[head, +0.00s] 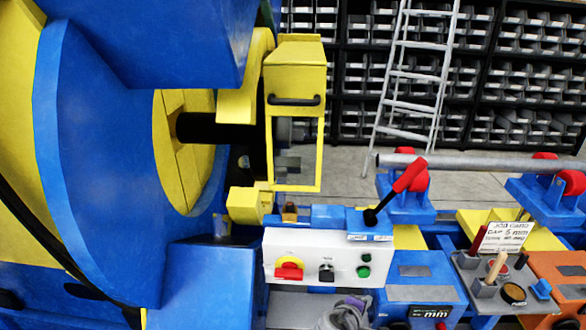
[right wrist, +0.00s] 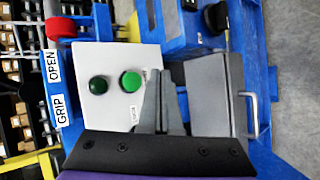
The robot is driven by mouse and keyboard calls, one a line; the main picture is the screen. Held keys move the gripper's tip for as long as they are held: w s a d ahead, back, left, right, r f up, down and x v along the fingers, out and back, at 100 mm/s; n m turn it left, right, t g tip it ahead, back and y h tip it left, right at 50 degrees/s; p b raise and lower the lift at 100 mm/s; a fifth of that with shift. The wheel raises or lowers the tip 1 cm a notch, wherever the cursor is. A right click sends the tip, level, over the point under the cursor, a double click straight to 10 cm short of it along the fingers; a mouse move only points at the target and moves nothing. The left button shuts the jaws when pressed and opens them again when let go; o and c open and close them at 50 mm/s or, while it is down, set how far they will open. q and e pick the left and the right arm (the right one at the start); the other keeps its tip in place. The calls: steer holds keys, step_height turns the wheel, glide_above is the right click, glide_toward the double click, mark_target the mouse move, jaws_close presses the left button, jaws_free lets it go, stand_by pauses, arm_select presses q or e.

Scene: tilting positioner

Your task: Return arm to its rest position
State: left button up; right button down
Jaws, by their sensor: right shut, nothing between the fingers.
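My right gripper (head: 350,304) shows at the bottom of the head view, just below the white control panel (head: 318,258). In the right wrist view its grey fingers (right wrist: 158,76) are together with nothing between them. They overlap the edge of the panel, close to its bright green button (right wrist: 131,82); whether they touch it I cannot tell. A darker green button (right wrist: 98,89) sits beside that one. In the head view the panel also carries a red knob on yellow (head: 289,268) and a black switch (head: 326,272). My left gripper is not in view.
The large blue and yellow positioner (head: 95,150) fills the left. A red-handled lever (head: 408,176) stands up behind the panel. A grey pipe (head: 470,163) lies on red rollers. A blue box (head: 418,284) and a tool tray (head: 495,285) stand right of the panel.

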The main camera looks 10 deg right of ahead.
steer(key=s+a+f+m+g+y, duration=0.1)
steer(key=s+a+m+y, duration=0.35)
steer(key=s, duration=0.55)
steer(key=s+a+f+m+g+y, duration=0.15)
steer(key=s+a+m+y, duration=0.3)
steer(key=s, duration=0.65)
arm_select(q)
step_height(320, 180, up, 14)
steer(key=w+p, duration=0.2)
steer(key=p, duration=1.1)
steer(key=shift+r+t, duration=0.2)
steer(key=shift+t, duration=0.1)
arm_select(e)
step_height(320, 180, up, 15)
steer(key=w, duration=0.2)
steer(key=shift+f+m+h, duration=0.2)
steer(key=shift+m+h, duration=0.1)
steer(key=shift+m, duration=0.1)
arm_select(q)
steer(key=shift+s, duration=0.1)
arm_select(e)
steer(key=shift+s+d, duration=0.1)
steer(key=shift+s, duration=0.1)
steer(key=shift+w, duration=0.1)
